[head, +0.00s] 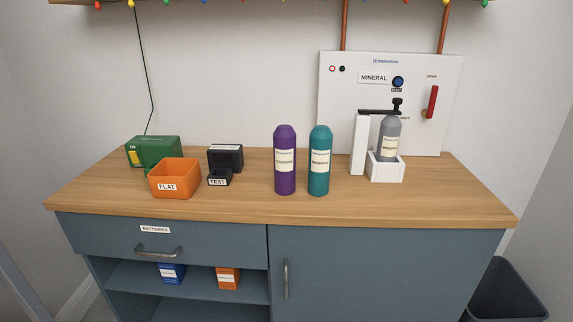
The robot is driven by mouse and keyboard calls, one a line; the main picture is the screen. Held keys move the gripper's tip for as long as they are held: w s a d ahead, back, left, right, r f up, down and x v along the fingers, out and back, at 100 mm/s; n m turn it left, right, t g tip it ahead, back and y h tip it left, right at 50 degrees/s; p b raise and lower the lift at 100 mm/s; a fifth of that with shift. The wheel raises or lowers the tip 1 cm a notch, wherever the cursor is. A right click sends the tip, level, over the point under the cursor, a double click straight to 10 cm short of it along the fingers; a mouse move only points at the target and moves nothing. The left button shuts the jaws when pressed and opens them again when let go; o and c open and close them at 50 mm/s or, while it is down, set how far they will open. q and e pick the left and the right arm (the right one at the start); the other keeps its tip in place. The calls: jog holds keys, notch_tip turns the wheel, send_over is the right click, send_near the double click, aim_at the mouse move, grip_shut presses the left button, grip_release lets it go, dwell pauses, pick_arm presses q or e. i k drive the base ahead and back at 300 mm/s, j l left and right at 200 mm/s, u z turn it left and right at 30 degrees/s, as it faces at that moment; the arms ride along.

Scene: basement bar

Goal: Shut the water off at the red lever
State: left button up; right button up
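The red lever (433,101) is on the right part of a white wall panel (341,105) at the back right of the counter. It stands close to upright, with a small "OPEN" label above it and a brass-coloured fitting at its lower end. Another label near its lower left is partly hidden by the grey bottle's fitting. Neither of my grippers shows in the head view.
A grey bottle (388,142) in a white holder (385,172) stands before the panel. Purple (285,160) and teal (320,160) bottles stand mid-counter. An orange bin (174,179), green box (155,150) and black tester (225,160) are left. The counter's front right is clear.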

aim_at(432, 102)
jog(key=l+z, duration=0.25)
jog(key=k+z, duration=0.1)
jog(key=z, duration=0.15)
jog(key=i+l, duration=0.45)
jog(key=i, duration=0.2)
jog(key=i+l, duration=0.5)
jog(key=i+z, duration=0.05)
jog(key=i, duration=0.05)
